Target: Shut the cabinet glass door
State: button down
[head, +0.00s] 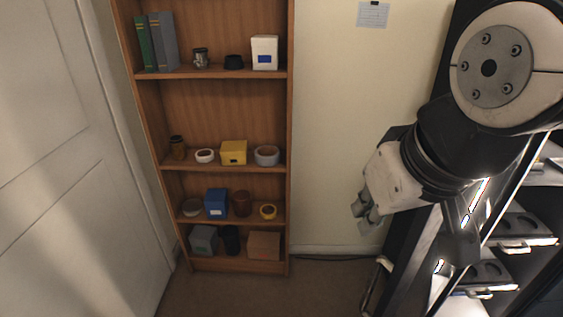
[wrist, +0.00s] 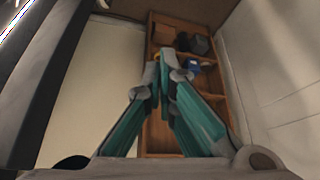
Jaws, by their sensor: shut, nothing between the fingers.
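The cabinet (head: 518,262) stands at the right edge of the head view, with a dark frame and pale items on its shelves. A dark upright frame (head: 408,262) with bright glints runs along its left side. It looks like the glass door's edge, but I cannot tell how far the door stands open. My arm covers much of it. My gripper (head: 366,217) is left of this frame, in front of the cream wall, shut and empty. In the wrist view my gripper (wrist: 160,72) has its teal fingers together, and a dark frame (wrist: 45,85) lies to their left.
A wooden bookcase (head: 291,130) with books, boxes and bowls stands against the back wall. A white panelled door (head: 60,170) is at the left. The floor (head: 315,288) between bookcase and cabinet is clear. A thin curved bar or cable (head: 372,285) is near the cabinet's foot.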

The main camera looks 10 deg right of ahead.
jog(key=w+d+f+m+g+b, duration=0.2)
jog(key=w+d+f+g, duration=0.2)
jog(key=w+d+f, duration=0.5)
jog(key=w+d+f+m+g+b, duration=0.2)
jog(key=w+d+f+g, duration=0.2)
jog(key=w+d+f, duration=0.55)
jog(key=s+a+f, duration=0.2)
jog(key=s+f, duration=0.1)
jog(key=f, duration=0.3)
jog(key=s+a+f+y, duration=0.1)
jog(key=s+a+f, duration=0.1)
jog(key=s+f, duration=0.2)
jog(key=shift+x, duration=1.15)
jog(key=shift+s+a, duration=0.1)
jog(key=shift+a, duration=0.1)
